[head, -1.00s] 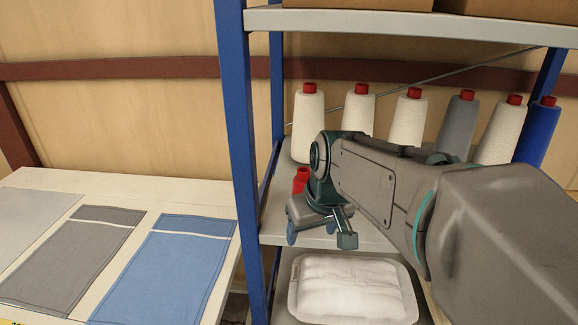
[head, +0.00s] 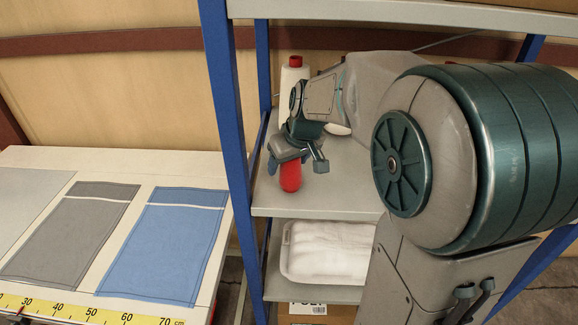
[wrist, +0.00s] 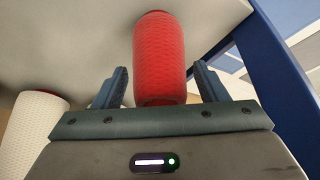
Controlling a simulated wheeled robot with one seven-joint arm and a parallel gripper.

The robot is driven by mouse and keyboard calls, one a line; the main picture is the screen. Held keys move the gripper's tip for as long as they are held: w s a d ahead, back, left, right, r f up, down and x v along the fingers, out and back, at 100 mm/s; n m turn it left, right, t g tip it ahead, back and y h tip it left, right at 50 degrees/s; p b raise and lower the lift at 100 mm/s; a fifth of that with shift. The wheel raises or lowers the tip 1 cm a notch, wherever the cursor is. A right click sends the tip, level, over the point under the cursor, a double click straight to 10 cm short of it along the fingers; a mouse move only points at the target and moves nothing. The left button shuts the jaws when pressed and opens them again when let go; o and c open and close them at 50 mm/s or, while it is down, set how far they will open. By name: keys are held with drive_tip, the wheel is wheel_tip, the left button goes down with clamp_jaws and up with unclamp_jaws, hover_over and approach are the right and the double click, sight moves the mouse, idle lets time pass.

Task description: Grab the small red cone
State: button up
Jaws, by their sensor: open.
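The small red cone (head: 290,180) stands near the front left of the middle shelf in the head view, its upper part hidden by my gripper (head: 288,163). In the wrist view the red cone (wrist: 160,55) is large and lies between the two blue-grey fingers of my gripper (wrist: 163,82). The fingers are apart, with a visible gap on each side of the cone. I see no contact with it.
A white cone (head: 294,76) with a red top stands behind; a white cone (wrist: 30,130) is left in the wrist view. The blue shelf post (head: 228,125) is close on the left. My arm hides much of the shelf's right side.

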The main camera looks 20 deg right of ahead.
drive_tip(key=c, duration=1.1)
drive_tip(key=shift+c, duration=0.2)
drive_tip(key=shift+r, duration=0.15)
